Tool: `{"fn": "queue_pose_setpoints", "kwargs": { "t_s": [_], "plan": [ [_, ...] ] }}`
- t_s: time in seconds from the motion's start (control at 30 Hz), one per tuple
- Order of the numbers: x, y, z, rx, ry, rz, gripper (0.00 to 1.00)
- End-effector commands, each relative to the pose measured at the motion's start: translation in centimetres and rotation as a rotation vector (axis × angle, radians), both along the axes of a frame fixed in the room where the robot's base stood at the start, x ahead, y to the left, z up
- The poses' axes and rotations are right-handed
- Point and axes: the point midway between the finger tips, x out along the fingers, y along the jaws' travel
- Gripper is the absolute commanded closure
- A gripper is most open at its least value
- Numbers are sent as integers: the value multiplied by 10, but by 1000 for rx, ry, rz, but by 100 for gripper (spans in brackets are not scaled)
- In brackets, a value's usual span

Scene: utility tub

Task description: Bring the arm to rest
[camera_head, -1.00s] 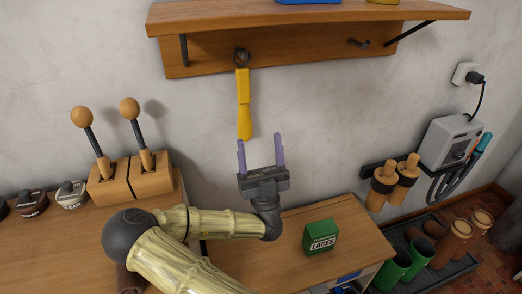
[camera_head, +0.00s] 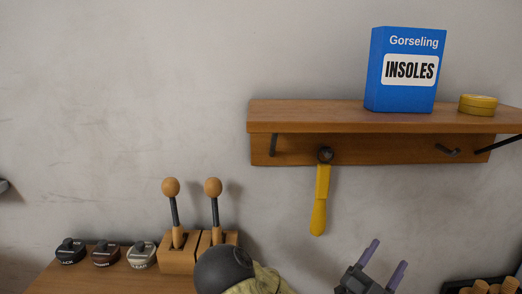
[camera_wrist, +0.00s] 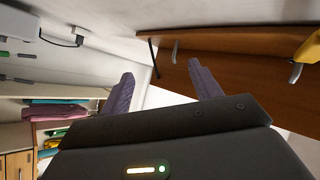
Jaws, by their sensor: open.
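My gripper (camera_head: 383,264) is at the bottom of the head view, right of centre, with its two purple fingers apart and nothing between them. It is below and to the right of a yellow shoehorn (camera_head: 320,200) that hangs from a peg under the wooden shelf (camera_head: 380,115). In the wrist view my gripper (camera_wrist: 163,88) shows both fingers spread and empty. There the shelf (camera_wrist: 235,75) lies beyond the right finger, and a piece of the yellow shoehorn (camera_wrist: 308,50) shows at the right edge. Most of my arm is out of the head view.
A blue insoles box (camera_head: 403,70) and a yellow tin (camera_head: 478,104) stand on the shelf. Two wooden-knobbed sticks stand in a wooden block (camera_head: 178,254), beside several polish tins (camera_head: 106,253). Wooden handles (camera_head: 480,287) show at the lower right. The wall between is bare.

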Motion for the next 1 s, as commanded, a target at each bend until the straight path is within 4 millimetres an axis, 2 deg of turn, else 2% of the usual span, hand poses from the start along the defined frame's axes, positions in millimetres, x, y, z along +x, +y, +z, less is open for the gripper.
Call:
{"fn": "queue_pose_setpoints", "kwargs": {
  "t_s": [0.03, 0.1, 0.23, 0.37, 0.5, 0.6, 0.7, 0.9, 1.0],
  "plan": [
    [2, -16, -18, 105, 73, -37, 37],
    [6, -31, -47, 242, 196, -69, 37],
    [11, -38, -99, 469, 437, -81, 37],
    [12, -22, -140, 648, 685, -27, 37],
    [8, 12, -167, 773, 954, 95, 37],
    [1, 41, -174, 809, 1143, 214, 37],
    [-10, 71, -172, 797, 1326, 347, 37],
    [-46, 118, -152, 637, 1660, 605, 37],
    [-65, 130, -141, 528, 1786, 692, 37]
  ]
}}
